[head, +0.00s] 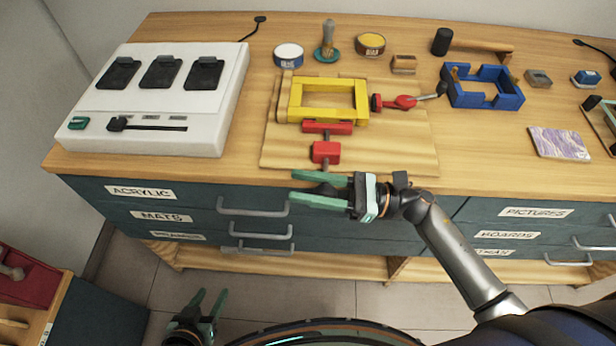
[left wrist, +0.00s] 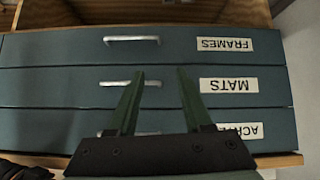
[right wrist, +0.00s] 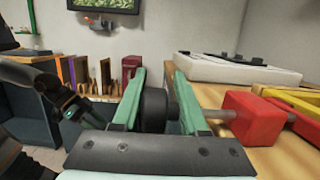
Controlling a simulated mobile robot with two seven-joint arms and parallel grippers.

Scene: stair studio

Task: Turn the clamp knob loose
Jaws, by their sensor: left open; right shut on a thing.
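The clamp's dark round knob (right wrist: 153,108) sits between the two green fingers of my right gripper (right wrist: 155,95), which is shut on it. A thin metal screw (right wrist: 217,115) runs from the knob to the red clamp block (right wrist: 255,118). In the head view the block (head: 326,152) lies in front of a red bar (head: 327,127) against the yellow frame (head: 360,105). There my right gripper (head: 298,186) reaches leftward at the table's front edge, and its fingers mostly hide the knob. My left gripper (head: 210,296) is open and empty, low in front of the drawers.
A wooden board (head: 420,150) lies under the frame. A red tool (head: 400,101) with a dark end is at the frame's right. A white machine (head: 170,95) stands left, a blue frame (head: 485,98) right. Drawer handles (head: 252,207) project below the table edge.

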